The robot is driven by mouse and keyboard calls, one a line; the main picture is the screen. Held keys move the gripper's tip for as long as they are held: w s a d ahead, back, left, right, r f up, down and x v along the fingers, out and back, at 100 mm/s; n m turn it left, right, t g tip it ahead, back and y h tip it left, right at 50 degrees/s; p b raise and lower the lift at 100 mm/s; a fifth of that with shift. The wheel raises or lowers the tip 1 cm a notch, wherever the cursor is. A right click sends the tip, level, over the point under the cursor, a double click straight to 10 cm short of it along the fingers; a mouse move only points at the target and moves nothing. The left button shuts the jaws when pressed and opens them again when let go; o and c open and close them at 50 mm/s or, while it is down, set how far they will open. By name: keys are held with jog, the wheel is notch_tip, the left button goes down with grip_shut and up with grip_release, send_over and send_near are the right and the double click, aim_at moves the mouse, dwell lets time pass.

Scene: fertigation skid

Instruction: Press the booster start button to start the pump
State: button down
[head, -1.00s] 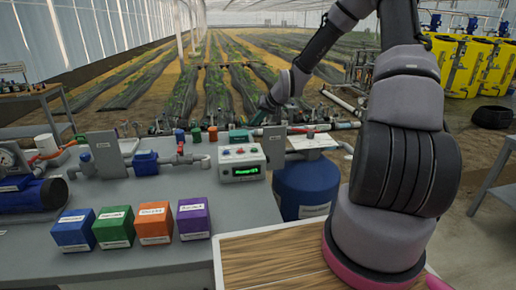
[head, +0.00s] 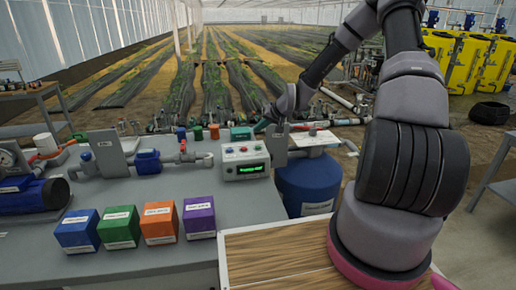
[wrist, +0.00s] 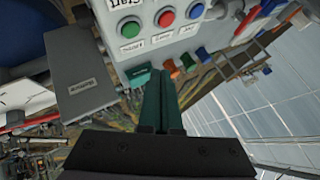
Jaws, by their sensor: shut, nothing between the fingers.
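The grey control box (head: 244,171) stands at the right end of the grey bench, with a lit green display (head: 250,169). In the wrist view its face shows a green button (wrist: 129,29), a red button (wrist: 165,17) and a blue button (wrist: 194,9) in a row, each over a small label too blurred to read surely. My gripper (head: 262,126), with dark teal fingers, is just behind and above the box's right end. In the wrist view its shut, empty fingers (wrist: 162,76) point toward the button row, apart from it. No button is visibly touched.
Blue, green, orange and purple boxes (head: 200,218) line the bench front. A blue valve (head: 147,162) with piping lies left of the control box. A grey plate (head: 276,146) and a blue tank (head: 308,185) stand to its right. Small coloured blocks (head: 197,133) sit behind.

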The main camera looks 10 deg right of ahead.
aim_at(260, 148)
jog(key=shift+f, duration=2.75)
jog(key=shift+f, duration=0.4)
jog(key=shift+f, duration=0.4)
dwell(0.6)
jog(key=shift+r, duration=0.8)
jog(key=shift+r, duration=0.1)
jog(key=shift+r, duration=2.4)
